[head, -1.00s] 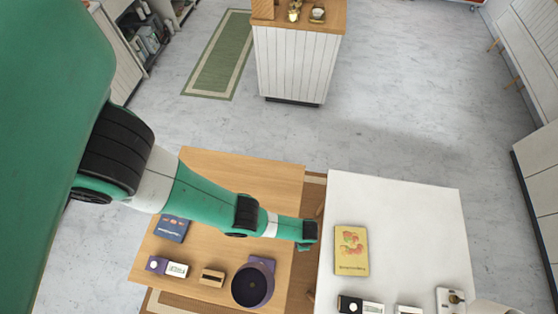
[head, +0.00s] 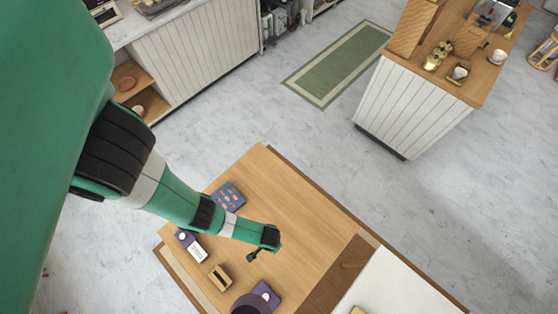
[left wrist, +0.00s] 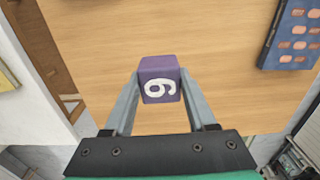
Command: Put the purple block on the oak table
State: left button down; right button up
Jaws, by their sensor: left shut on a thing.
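In the left wrist view the purple block (left wrist: 159,72), with a white numeral on its face, is held between the fingertips of my left gripper (left wrist: 160,84). The gripper is shut on it. Behind the block is the bare wooden top of the oak table (left wrist: 205,30); I cannot tell the height of the gap between them. In the head view my left arm reaches over the oak table (head: 290,200) from the left, and its far end hides the gripper and block almost entirely. My right gripper is not in view.
A white table (head: 395,285) adjoins at lower right. The oak top's far right part is clear.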

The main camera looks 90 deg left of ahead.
pick_arm(q)
jog(key=w+a+f+b, duration=0.1)
jog(key=a+f+b, duration=0.2)
jog(key=a, duration=0.1)
jog(key=w+a+f+b, duration=0.2)
jog(key=a+f+b, duration=0.1)
jog(key=w+a+f+b, duration=0.2)
jog(key=a+f+b, duration=0.1)
jog(key=a+b, duration=0.1)
jog(key=shift+w+a+f, duration=0.15)
jog(key=shift+w+a, duration=0.1)
jog(key=shift+a, duration=0.05)
jog(key=shift+w+a, duration=0.1)
jog(key=shift+a, duration=0.1)
jog(key=f+b, duration=0.2)
jog(key=b, duration=0.1)
jog(key=f+b, duration=0.1)
jog(key=f, duration=0.1)
jog(key=shift+w+a, duration=0.15)
jog(key=shift+a, duration=0.2)
jog(key=shift+r, duration=0.15)
jog(key=shift+c, duration=1)
grip_release()
jog(key=shift+f, duration=0.2)
